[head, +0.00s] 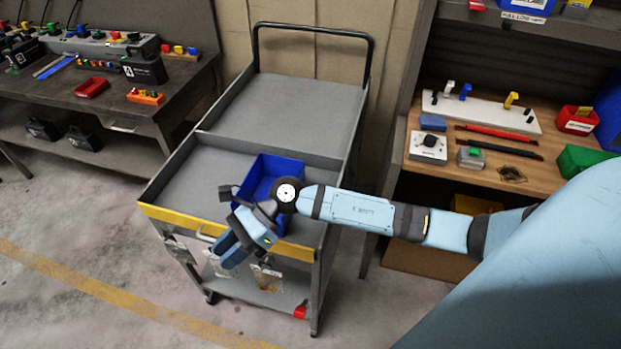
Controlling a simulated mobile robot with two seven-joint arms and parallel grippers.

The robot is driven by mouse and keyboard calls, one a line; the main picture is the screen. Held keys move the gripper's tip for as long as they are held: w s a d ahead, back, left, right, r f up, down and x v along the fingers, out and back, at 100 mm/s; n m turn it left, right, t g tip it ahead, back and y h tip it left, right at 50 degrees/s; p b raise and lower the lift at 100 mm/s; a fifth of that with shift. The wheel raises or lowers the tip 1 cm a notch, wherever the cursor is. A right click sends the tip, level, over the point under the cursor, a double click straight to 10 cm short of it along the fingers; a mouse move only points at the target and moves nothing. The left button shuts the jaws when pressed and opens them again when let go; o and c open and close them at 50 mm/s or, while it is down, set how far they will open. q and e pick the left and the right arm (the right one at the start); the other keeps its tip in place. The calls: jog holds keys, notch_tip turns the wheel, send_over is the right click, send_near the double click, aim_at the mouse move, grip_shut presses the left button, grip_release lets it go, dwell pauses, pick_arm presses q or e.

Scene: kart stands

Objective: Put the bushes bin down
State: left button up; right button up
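A blue bin (277,166), which I take to be the bushes bin, is in the front compartment of the grey cart's (190,185) top tray, towards its right side. No label shows on it, and I cannot make out its contents. My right arm comes in from the right and crosses over the near part of the bin, hiding it. My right gripper (229,252) points down and left, at the cart's yellow front edge in the picture. Its fingers look close together, but their gap is unclear. I cannot tell whether it touches the bin. My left gripper is out of view.
The cart's rear compartment (300,110) is empty, and the front compartment's left part is bare. A wooden workbench (400,150) with tools, a red bin (577,121) and a green bin (580,160) stands right. A dark bench (185,85) with parts stands left. Floor between is clear.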

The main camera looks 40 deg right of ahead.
jog(key=s+d+f+n+t+h, duration=0.5)
jog(key=f+n, duration=0.3)
jog(key=n, duration=0.3)
jog(key=s+d+f+n+t+h, duration=0.5)
jog(key=s+d+f+n+t, duration=0.1)
jog(key=n, duration=0.5)
jog(key=shift+s+f+n+t, duration=0.3)
jog(key=shift+s+f+t, duration=0.1)
jog(key=shift+s+f, duration=0.55)
jog(key=shift+r, duration=0.1)
notch_tip(320, 180, up, 6)
jog(key=p, duration=0.6)
jog(key=shift+d+r, duration=0.15)
jog(key=shift+d, duration=0.05)
